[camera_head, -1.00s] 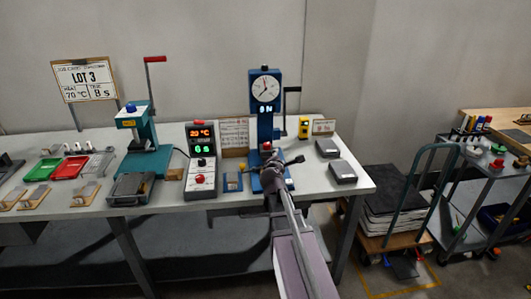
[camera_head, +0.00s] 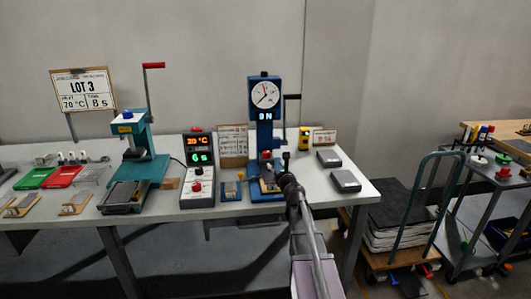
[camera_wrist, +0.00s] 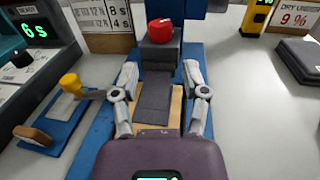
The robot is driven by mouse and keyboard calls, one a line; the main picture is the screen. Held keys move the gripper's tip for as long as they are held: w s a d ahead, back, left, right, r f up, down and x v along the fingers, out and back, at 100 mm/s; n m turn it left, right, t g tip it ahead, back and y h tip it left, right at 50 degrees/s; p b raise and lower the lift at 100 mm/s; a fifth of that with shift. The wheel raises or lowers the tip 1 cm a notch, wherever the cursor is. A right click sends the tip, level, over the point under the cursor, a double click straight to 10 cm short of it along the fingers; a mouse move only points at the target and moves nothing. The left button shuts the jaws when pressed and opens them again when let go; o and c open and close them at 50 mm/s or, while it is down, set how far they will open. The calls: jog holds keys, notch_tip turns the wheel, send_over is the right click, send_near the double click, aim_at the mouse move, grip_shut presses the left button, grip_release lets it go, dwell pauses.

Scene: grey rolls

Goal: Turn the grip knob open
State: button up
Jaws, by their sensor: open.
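The blue tester (camera_head: 265,125) with a round dial stands on the bench. Its red grip knob (camera_wrist: 160,30) sits on top of a dark grey clamp block (camera_wrist: 160,56) in the wrist view. The red knob also shows small in the head view (camera_head: 266,155). A dark grey strip (camera_wrist: 158,100) lies on a tan piece below the clamp block. My gripper (camera_wrist: 161,70) is open and empty, its two fingers spread either side of the strip. The knob is ahead of the fingertips, apart from them. In the head view my gripper (camera_head: 278,165) is before the tester's base.
A yellow-knobbed part (camera_wrist: 70,82) on a blue plate is close to my left finger. A control box (camera_head: 198,165) with green and orange digits stands left of the tester. A black crank (camera_head: 290,97) projects right. Grey boxes (camera_head: 345,180) lie at the bench's right.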

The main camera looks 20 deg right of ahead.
aim_at(267, 154)
jog(key=shift+w, duration=0.15)
jog(key=w, duration=0.4)
jog(key=w+d, duration=0.1)
jog(key=w, duration=0.8)
jog(key=shift+w+d, duration=0.2)
jog(key=shift+d, duration=0.1)
grip_shut()
